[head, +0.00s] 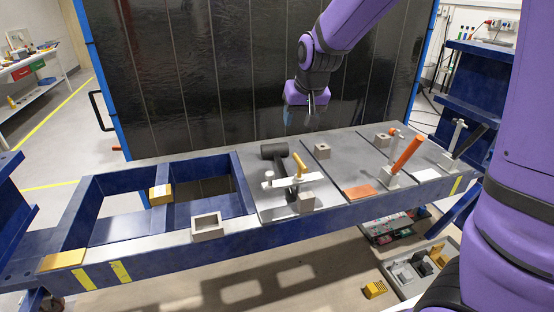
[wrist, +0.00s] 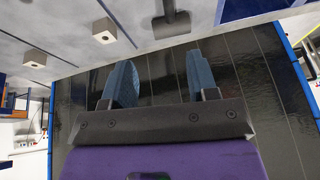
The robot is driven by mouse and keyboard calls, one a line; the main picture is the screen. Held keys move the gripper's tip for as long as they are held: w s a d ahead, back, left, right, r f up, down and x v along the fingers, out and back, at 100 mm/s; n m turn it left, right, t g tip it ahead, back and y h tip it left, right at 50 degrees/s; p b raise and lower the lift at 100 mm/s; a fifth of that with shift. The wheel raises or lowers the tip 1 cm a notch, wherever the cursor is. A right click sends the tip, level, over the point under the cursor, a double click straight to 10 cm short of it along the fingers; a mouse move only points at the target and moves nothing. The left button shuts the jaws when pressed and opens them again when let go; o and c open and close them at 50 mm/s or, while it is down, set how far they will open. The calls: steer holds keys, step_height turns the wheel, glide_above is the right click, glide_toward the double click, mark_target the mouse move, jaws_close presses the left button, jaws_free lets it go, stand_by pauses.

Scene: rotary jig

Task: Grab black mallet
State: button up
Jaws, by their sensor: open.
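The black mallet lies on the grey table top in the head view, its dark head (head: 274,151) toward the back edge. Its handle runs toward the front and is partly hidden by a white bar with a yellow handle. In the wrist view the mallet (wrist: 172,25) shows at the top, cut off by the frame edge, ahead of the fingers. My gripper (head: 311,107) hangs above and behind the table's back edge, to the right of the mallet and apart from it. In the wrist view my gripper (wrist: 160,68) has its two blue fingers spread, with nothing between them.
An orange-handled clamp (head: 403,158) stands farther right. A dark panel (head: 180,75) rises behind the table. Open frame bays lie to the left.

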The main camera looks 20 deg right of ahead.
glide_toward(278, 156)
steer(key=shift+h, duration=0.4)
steer(key=x, duration=0.4)
steer(key=shift+w+a+f, duration=0.2)
steer(key=shift+w+a, duration=0.05)
steer(key=shift+a, duration=0.15)
steer(key=shift+x, duration=2.95)
steer(key=shift+s, duration=0.15)
jaws_close()
